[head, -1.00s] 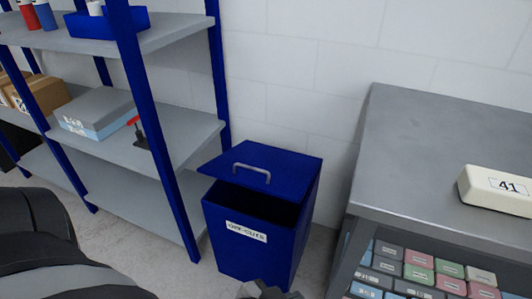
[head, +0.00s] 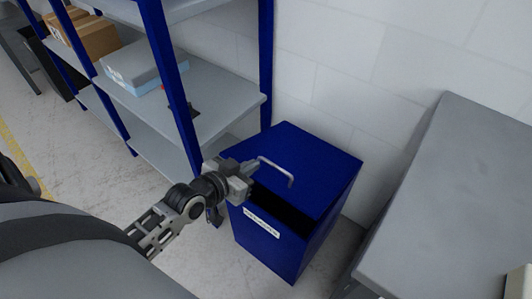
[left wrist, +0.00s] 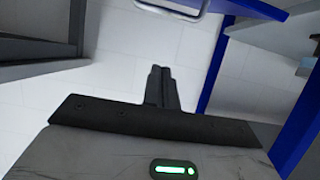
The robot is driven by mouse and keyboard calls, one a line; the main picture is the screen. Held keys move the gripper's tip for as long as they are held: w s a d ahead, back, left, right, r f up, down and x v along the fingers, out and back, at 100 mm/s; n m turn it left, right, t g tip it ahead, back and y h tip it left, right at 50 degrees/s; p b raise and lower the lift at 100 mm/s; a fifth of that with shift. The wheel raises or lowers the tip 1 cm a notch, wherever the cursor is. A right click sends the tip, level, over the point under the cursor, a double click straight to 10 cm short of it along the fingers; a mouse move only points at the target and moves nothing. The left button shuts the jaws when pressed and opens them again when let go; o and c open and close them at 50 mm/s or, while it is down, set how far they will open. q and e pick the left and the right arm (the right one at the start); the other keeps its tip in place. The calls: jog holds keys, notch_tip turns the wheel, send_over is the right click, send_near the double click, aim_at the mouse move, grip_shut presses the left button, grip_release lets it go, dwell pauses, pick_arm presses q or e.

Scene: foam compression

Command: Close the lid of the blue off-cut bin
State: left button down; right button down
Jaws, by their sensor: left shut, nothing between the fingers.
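The blue off-cut bin (head: 268,246) stands on the floor, with a white label on its front. Its blue lid (head: 318,165) is partly open: a dark gap shows between the lid's front edge and the bin's front wall. A grey bar handle (head: 287,174) sits on the lid. My left gripper (head: 250,172) is shut and empty at the lid's front left, close to the handle's left end; I cannot tell if they touch. In the left wrist view the shut fingers (left wrist: 161,82) point toward the handle (left wrist: 172,9), with a visible space between. My right gripper is not in view.
A shelf rack with blue posts (head: 172,85) stands just left of the bin, holding boxes (head: 130,66). A grey bench (head: 440,200) stands close on the right. A white block wall (head: 335,60) is behind.

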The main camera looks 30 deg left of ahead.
pick_arm(q)
jog(key=w, duration=0.1)
jog(key=b, duration=0.2)
send_over(270, 177)
notch_tip(270, 177, down, 7)
jog(key=shift+w+r, duration=0.1)
jog(key=shift+f, duration=0.3)
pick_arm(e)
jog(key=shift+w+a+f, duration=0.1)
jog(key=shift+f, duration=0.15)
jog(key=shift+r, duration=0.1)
pick_arm(q)
jog(key=shift+f, duration=0.1)
